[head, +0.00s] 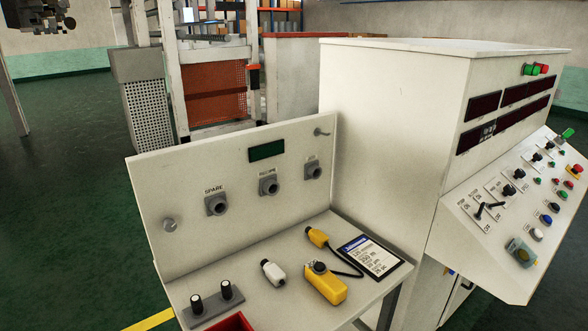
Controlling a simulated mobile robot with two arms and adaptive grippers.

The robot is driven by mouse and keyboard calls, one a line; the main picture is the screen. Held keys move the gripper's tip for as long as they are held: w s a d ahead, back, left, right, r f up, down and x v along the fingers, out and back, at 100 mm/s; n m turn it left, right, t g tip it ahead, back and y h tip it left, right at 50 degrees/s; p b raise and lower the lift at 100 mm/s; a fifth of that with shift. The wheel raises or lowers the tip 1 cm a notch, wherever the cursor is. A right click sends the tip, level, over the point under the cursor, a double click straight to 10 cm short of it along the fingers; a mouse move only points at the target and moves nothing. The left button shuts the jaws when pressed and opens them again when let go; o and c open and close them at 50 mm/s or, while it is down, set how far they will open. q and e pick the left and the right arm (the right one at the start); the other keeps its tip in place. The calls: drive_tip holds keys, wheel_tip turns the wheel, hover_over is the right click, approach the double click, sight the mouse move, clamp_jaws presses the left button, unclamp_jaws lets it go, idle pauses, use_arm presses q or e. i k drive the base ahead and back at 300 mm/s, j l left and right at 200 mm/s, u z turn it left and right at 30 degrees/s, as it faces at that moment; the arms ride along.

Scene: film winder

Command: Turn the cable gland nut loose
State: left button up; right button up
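A light panel stands upright at the back of the small console. A round grey fitting (169,225) is at its lower left; it may be the cable gland nut, but I cannot tell for sure. Three grey sockets are in the panel: one under the word SPARE (216,205), one in the middle (268,186) and one at the right (313,170). A white plug (273,273) lies loose on the console top. A yellow handheld unit (325,285) lies there too, with a dark cable to a yellow plug (317,237). Neither of my grippers is in view.
A dark-framed card (370,257) lies at the right of the console top (240,275). Two black knobs (212,299) and a red tray (232,323) are at its front left. A large cabinet (385,110) with a sloped button panel blocks the right. Green floor is open at left.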

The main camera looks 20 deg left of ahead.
sight(170, 225)
drive_tip(key=u, duration=1.1)
drive_tip(key=i+l+u, duration=0.2)
drive_tip(key=u, duration=0.15)
drive_tip(key=i+l+u, duration=0.15)
drive_tip(key=l+u, duration=0.2)
drive_tip(key=i+l+u, duration=0.1)
drive_tip(key=l+u, duration=0.6)
drive_tip(key=i+l, duration=0.1)
drive_tip(key=l, duration=0.3)
